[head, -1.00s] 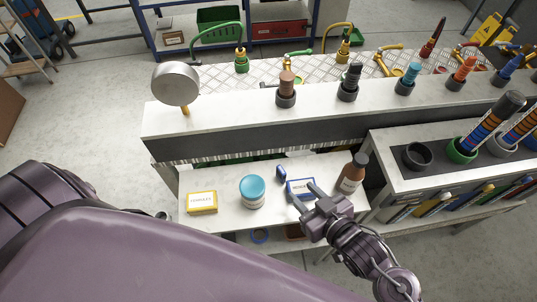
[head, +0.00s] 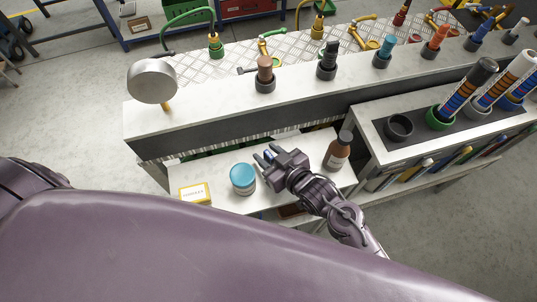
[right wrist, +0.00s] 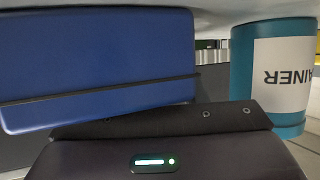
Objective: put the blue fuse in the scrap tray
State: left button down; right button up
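The blue fuse (head: 267,155) shows as a small patch of blue between the fingertips of my right gripper (head: 265,156), over the white lower shelf. In the right wrist view a large blue block (right wrist: 100,70), which looks like the fuse, fills the left side, close to a dark gripper part. The two fingers stand apart around it; whether they press on it I cannot tell. A yellow-edged tray or card (head: 195,194) lies at the shelf's left; its label is too small to read, so I cannot tell whether it is the scrap tray. My left gripper is out of view.
A teal-lidded jar (head: 243,180) stands just left of my right gripper; in the right wrist view it is the teal container (right wrist: 270,75). A brown bottle (head: 338,152) stands to the right. A raised white ledge (head: 200,112) runs behind the shelf.

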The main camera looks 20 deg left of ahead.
grip_shut()
jog(key=shift+r, duration=0.1)
dwell(0.3)
